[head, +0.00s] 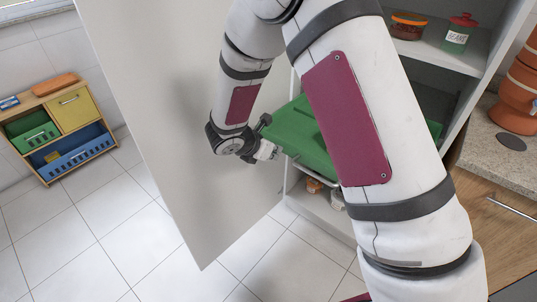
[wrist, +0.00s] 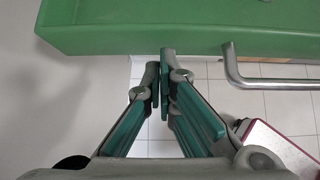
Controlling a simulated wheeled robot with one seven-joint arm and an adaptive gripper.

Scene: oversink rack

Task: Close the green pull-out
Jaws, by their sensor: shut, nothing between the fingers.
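The green pull-out (head: 303,137) sticks out of the white cabinet, partly hidden behind my arm. In the wrist view its green front (wrist: 130,38) spans the top of the picture, with a grey bar handle (wrist: 232,70) at the right. My gripper (head: 270,151) is by the front left corner of the pull-out in the head view. In the wrist view my gripper (wrist: 160,80) is shut and empty, its fingertips just below the green front and left of the handle. I cannot tell whether they touch it.
The open white cabinet door (head: 170,110) stands left of my arm. Cabinet shelves hold jars (head: 408,25). A low wooden unit (head: 60,125) with green and blue bins stands far left. A counter (head: 497,150) with terracotta pots is at the right. Tiled floor is free at lower left.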

